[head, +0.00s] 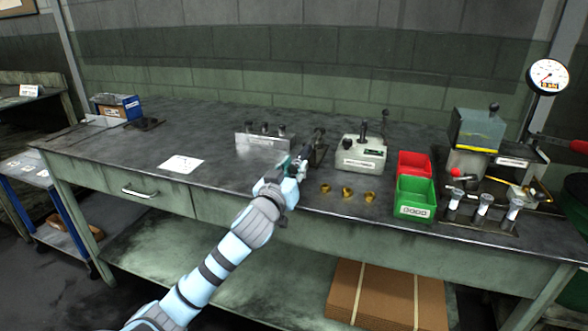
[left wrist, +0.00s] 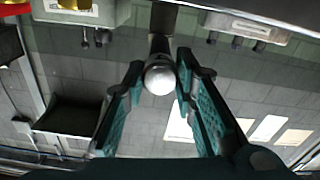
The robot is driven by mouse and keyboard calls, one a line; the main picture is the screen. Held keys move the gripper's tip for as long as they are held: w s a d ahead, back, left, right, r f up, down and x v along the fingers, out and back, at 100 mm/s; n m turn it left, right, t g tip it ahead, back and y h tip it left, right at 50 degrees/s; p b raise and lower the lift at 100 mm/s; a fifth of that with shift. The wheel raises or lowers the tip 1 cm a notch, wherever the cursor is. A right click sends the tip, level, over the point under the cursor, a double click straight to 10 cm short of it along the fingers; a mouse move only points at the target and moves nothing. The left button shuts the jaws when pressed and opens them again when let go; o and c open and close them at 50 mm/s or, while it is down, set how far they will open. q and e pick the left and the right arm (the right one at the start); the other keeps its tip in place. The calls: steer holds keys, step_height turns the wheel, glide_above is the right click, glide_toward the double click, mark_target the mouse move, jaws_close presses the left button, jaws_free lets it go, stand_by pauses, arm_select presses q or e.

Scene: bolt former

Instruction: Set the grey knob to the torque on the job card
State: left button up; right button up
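The grey knob (left wrist: 160,78) is a round, shiny end on a dark shaft, in the middle of the left wrist view. My left gripper (left wrist: 160,68) is open, with one teal finger on each side of the knob. Narrow gaps seem to remain between fingers and knob. In the head view my left gripper (head: 290,172) is at the near end of a dark tool (head: 315,145) in a stand and hides the knob. A white sheet (head: 181,163), likely the job card, lies on the bench left of the gripper; its writing is too small to read. My right gripper is out of view.
A metal rack (head: 262,141) and a grey box with levers (head: 360,156) stand behind the gripper. A dial gauge (head: 548,76) is at the right. The bench's left part is mostly clear.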

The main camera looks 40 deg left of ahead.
arm_select(q)
jaws_close()
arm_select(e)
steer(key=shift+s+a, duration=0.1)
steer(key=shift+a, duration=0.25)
arm_select(q)
steer(key=shift+r+m+p, duration=0.15)
steer(key=shift+m+p, duration=0.55)
steer(key=shift+p, duration=0.4)
steer(key=m+p, duration=0.6)
steer(key=m, duration=0.1)
steer(key=shift+p, duration=0.4)
steer(key=m+p, duration=0.3)
steer(key=m, duration=0.2)
steer(key=shift+d, duration=0.1)
steer(key=shift+f+m+p, duration=0.2)
steer(key=shift+m+p, duration=0.75)
steer(key=shift+m, duration=1.15)
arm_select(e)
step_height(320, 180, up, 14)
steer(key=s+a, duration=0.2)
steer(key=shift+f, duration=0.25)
arm_select(q)
steer(key=o, duration=1)
jaws_free()
steer(key=shift+s, duration=0.1)
